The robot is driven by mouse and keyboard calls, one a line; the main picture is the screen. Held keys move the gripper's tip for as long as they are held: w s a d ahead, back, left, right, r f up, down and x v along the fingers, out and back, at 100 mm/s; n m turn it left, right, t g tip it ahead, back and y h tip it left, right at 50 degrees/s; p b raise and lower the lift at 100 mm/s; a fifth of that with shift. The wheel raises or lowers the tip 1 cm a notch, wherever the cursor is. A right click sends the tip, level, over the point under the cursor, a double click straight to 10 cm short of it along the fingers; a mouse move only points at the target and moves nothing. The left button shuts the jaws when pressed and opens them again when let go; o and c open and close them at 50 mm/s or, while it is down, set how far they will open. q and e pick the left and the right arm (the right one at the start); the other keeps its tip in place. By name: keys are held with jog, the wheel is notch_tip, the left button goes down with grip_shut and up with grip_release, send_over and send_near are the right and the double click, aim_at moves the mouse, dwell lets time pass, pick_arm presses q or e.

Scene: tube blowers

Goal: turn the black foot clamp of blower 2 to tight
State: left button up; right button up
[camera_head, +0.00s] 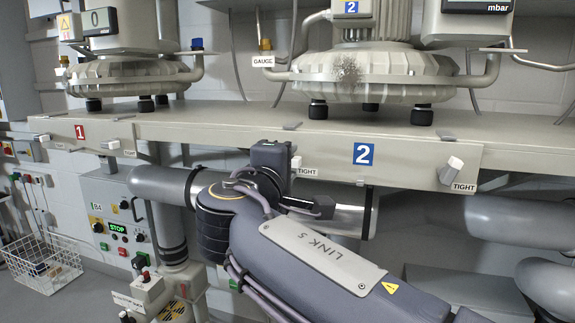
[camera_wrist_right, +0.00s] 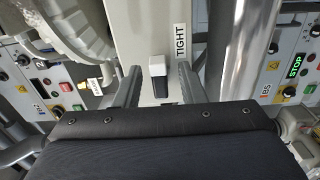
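Blower 2 (camera_head: 375,75) stands on the shelf above the blue number 2 plate (camera_head: 364,154). A clamp handle with a white end (camera_head: 296,162) is on the shelf front left of that plate, beside a TIGHT label (camera_head: 307,171). In the right wrist view, the foot clamp (camera_wrist_right: 160,87) shows a black body and a white end, near a TIGHT label (camera_wrist_right: 181,42). My right gripper (camera_wrist_right: 160,68) is open, with one finger on each side of the clamp and visible gaps. In the head view, my right gripper (camera_head: 285,152) is partly hidden at the shelf front. My left gripper is not in view.
Another white-ended clamp (camera_head: 451,170) with a TIGHT label is farther right. Blower 1 (camera_head: 120,65) stands at the left, with its own clamp (camera_head: 110,145) below. Large grey pipes (camera_head: 490,225) run under the shelf. A wire basket (camera_head: 42,262) is at lower left.

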jog(key=shift+s, duration=0.1)
jog(key=v, duration=0.7)
jog(key=shift+s+a, duration=0.15)
jog(key=shift+s, duration=0.15)
jog(key=d+f+m+g+y, duration=0.2)
jog(key=d+f+m+g, duration=0.5)
jog(key=d+f, duration=1.3)
jog(key=s+d+f+m+g+y, duration=0.2)
jog(key=s+f+m+y, duration=0.2)
jog(key=s+f, duration=0.45)
jog(key=s+d+f+m+g+y, duration=0.1)
jog(key=s+f+m+g+y, duration=0.4)
jog(key=s, duration=0.7)
notch_tip(320, 180, up, 19)
jog(key=t+h+p, duration=0.1)
jog(key=t+p, duration=0.1)
jog(key=p, duration=1.8)
jog(key=shift+s+a+h, duration=0.25)
jog(key=shift+s+h, duration=0.05)
jog(key=shift+s, duration=0.15)
